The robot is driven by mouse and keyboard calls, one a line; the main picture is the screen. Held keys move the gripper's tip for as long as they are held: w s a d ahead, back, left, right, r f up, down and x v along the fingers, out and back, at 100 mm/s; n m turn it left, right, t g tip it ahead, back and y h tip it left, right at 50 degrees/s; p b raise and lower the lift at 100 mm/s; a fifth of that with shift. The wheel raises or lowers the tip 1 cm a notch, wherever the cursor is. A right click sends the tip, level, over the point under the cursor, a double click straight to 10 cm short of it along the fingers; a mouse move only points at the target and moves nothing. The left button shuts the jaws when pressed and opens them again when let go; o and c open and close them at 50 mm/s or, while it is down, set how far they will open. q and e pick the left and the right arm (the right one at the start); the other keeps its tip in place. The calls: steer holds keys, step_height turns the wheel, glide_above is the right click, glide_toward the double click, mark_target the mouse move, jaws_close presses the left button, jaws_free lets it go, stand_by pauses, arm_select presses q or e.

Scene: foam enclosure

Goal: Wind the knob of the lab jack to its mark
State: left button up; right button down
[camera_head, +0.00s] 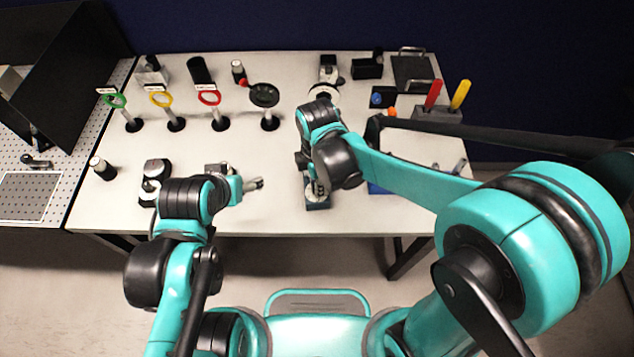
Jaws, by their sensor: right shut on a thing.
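Behind stand ring-topped posts, green (115,101), yellow (161,98) and red (209,97), and a black handwheel (264,95). A holder with red and yellow handles (437,114) is at right. The table (270,150) is clear mid-left.

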steer(key=c, duration=1.6)
jaws_free()
step_height(320, 180, up, 12)
